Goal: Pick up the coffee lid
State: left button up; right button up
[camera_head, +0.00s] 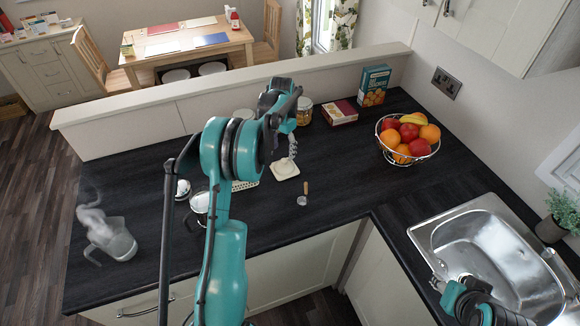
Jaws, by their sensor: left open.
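A small, pale, round piece (183,189) lies on the dark worktop, left of my left arm. It may be the coffee lid, but it is too small to be sure. A glass pot with a dark handle (199,203) stands close by, partly hidden by my arm. My left gripper (283,105) is open over the back of the worktop, near the jars, to the right of the pale piece and apart from it.
Jars (303,110), a white square piece (285,169), a wooden-handled scoop (303,196), boxes (373,86) and a fruit basket (408,139) stand on the worktop (345,180). The sink (490,255) is at right.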

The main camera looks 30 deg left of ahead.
aim_at(284, 160)
pick_arm(q)
notch_tip(284, 160, down, 6)
jog(key=shift+d+f+b, duration=0.1)
jog(key=shift+f+b, duration=0.05)
jog(key=shift+b, duration=0.35)
jog(key=shift+s, duration=0.1)
jog(key=c, duration=1.4)
